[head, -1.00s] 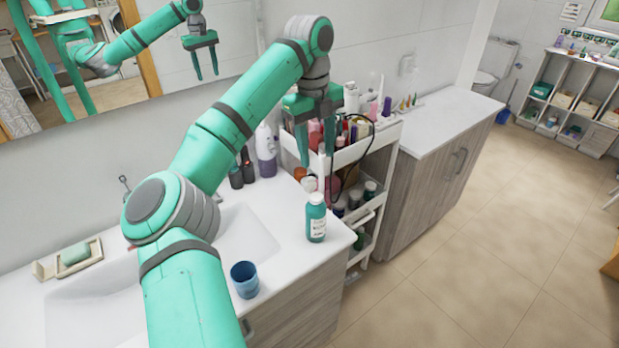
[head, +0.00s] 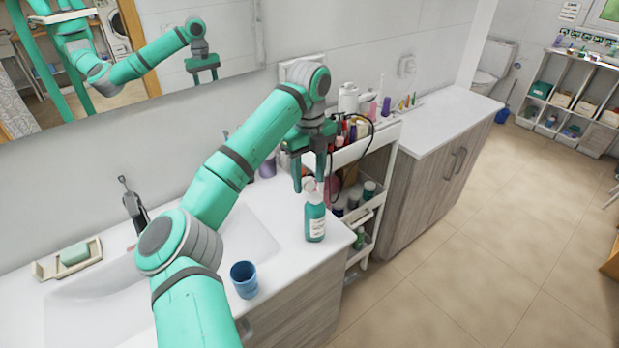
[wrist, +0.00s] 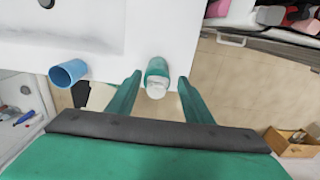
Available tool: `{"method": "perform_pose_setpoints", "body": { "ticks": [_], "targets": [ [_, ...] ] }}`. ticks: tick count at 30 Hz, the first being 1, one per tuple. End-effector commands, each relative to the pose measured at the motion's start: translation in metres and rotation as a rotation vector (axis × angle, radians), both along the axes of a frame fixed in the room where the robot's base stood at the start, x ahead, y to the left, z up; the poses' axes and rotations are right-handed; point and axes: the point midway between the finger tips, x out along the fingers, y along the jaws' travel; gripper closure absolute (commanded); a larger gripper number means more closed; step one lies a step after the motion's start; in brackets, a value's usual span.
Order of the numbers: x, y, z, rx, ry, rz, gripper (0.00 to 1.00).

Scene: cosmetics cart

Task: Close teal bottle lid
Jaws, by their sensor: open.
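The teal bottle (head: 315,222) stands upright near the front right edge of the white counter, with a white label on its side. A small pale piece shows at its top, between my fingers; I cannot tell clearly whether this is the raised lid. My gripper (head: 309,189) points down just above the bottle, open and empty, its fingers partly covering the top. In the wrist view, the bottle (wrist: 158,68) lies between the two open fingers, with clear gaps on both sides and a whitish part at its near end.
A blue cup (head: 244,279) stands on the counter (head: 285,262) to the left of the bottle. The cosmetics cart (head: 362,146), full of bottles and jars, stands close behind and right. A soap dish (head: 70,258) and a faucet (head: 135,205) are at left.

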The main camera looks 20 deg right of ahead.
Motion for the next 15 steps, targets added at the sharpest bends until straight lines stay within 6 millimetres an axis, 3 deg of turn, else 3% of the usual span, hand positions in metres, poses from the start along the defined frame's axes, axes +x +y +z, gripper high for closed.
{"method": "perform_pose_setpoints", "body": {
  "ticks": [10, 15],
  "targets": [
    [0.0007, 0.0015, -0.0039, 0.000, -0.001, 0.002, 0.54],
    [0.0006, 0.0010, -0.0038, 0.000, -0.001, 0.001, 0.92]
  ]
}}
